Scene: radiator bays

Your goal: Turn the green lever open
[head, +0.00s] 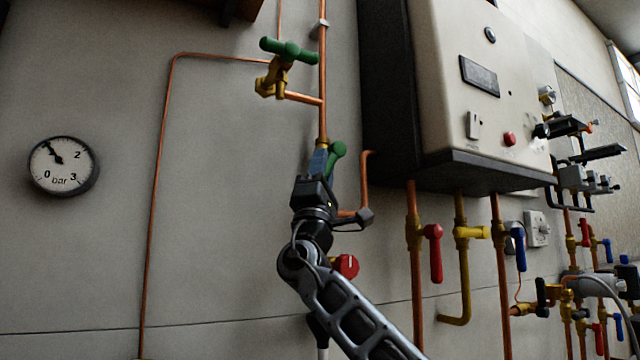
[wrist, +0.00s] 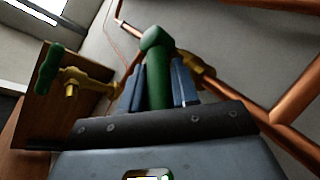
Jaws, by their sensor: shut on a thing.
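The green lever (head: 338,150) sits low on the vertical copper pipe, left of the boiler, in the head view. In the wrist view the green lever (wrist: 155,62) stands between the two blue fingers of my gripper (wrist: 158,84), which is shut on it. In the head view my gripper (head: 322,160) is at the lever and hides its lower part and most of its valve. Some brass of the valve (wrist: 203,75) shows behind the right finger in the wrist view.
A brass tap with a green T-handle (head: 289,50) is above my gripper. The boiler (head: 460,90) overhangs to the right. A red knob (head: 347,266) sits below, and a red lever (head: 435,252) hangs at right. A pressure gauge (head: 63,165) is on the left wall.

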